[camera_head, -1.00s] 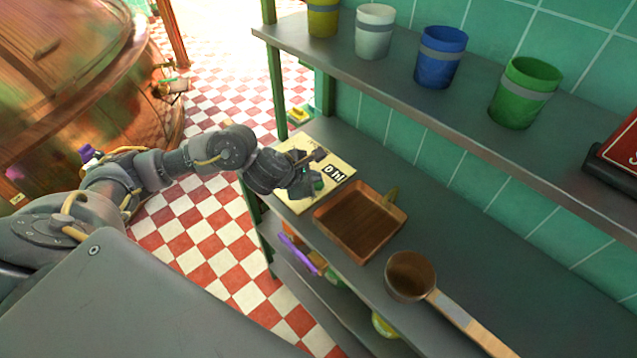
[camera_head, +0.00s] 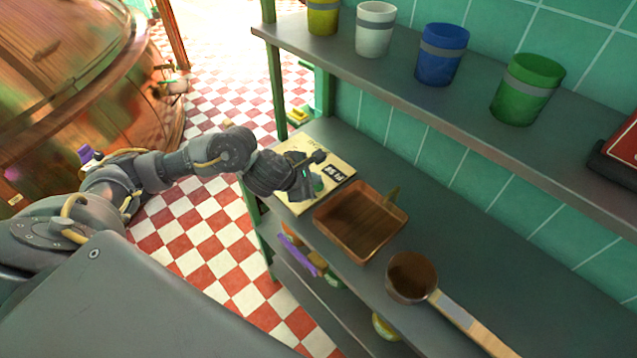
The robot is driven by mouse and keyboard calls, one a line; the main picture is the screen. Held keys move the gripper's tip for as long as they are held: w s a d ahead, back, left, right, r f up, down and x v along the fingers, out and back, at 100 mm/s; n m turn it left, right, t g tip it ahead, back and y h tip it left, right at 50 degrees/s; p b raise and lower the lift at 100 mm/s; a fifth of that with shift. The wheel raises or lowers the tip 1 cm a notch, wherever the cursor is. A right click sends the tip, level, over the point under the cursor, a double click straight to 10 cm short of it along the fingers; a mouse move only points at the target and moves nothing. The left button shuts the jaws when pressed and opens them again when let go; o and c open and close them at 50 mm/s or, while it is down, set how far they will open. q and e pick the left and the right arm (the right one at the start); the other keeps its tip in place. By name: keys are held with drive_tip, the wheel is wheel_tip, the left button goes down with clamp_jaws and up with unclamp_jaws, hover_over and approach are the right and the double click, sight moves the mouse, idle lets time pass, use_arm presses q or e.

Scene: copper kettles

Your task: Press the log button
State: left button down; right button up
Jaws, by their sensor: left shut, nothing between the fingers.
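A cream panel (camera_head: 340,163) lies at the far end of the middle shelf. It has a small dark display (camera_head: 334,173), whose characters I cannot read clearly. A green round button (camera_head: 318,185) shows on the panel, partly behind my gripper. My left gripper (camera_head: 313,173) is over the panel, its shut, empty fingers right at the green button. I cannot tell whether they touch it. A dark knob or lever tip (camera_head: 319,156) shows just beyond the gripper. My right gripper is out of view.
A copper square pan (camera_head: 361,222) sits beside the panel, and a copper ladle (camera_head: 412,278) lies nearer. The upper shelf holds yellow, white, blue (camera_head: 441,55) and green (camera_head: 526,90) cups. A large copper kettle (camera_head: 70,90) stands left.

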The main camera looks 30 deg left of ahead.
use_arm(q)
drive_tip(key=shift+r+p, duration=0.75)
drive_tip(key=shift+r, duration=0.15)
drive_tip(key=shift+r, duration=0.1)
wheel_tip(320, 180, up, 5)
drive_tip(key=p, duration=0.4)
idle(0.6)
